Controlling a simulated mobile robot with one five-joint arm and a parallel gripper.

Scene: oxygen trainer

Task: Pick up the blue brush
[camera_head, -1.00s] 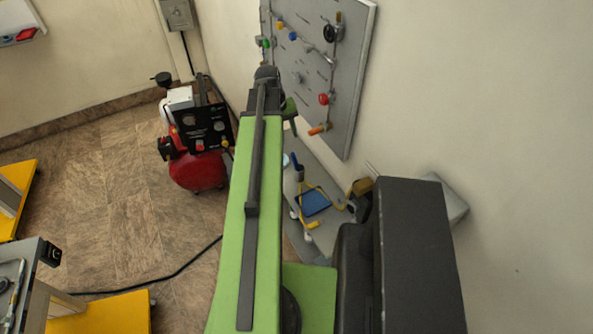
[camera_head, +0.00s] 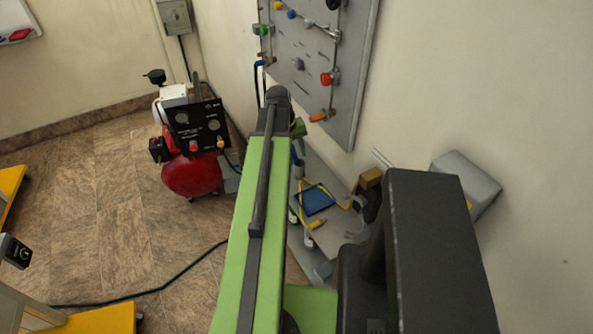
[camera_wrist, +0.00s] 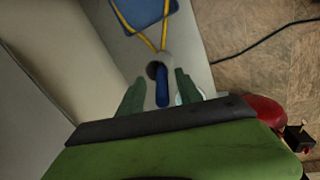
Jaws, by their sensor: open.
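My gripper (camera_wrist: 160,91) is open, with one green finger on each side of the blue handle and visible gaps. I cannot tell how far the fingers are above it in depth. In the head view the blue brush (camera_head: 298,155) is a small dark blue piece beside my arm, above the pale cup (camera_head: 299,172). There my gripper (camera_head: 298,128) is mostly hidden behind my arm, with a green part showing.
A blue pad (camera_head: 315,201) and yellow tubing (camera_head: 328,190) lie on the grey surface below the wall panel (camera_head: 345,120). A red compressor (camera_head: 191,175) stands on the floor to the left. A pale round item (camera_wrist: 189,93) sits by the right finger.

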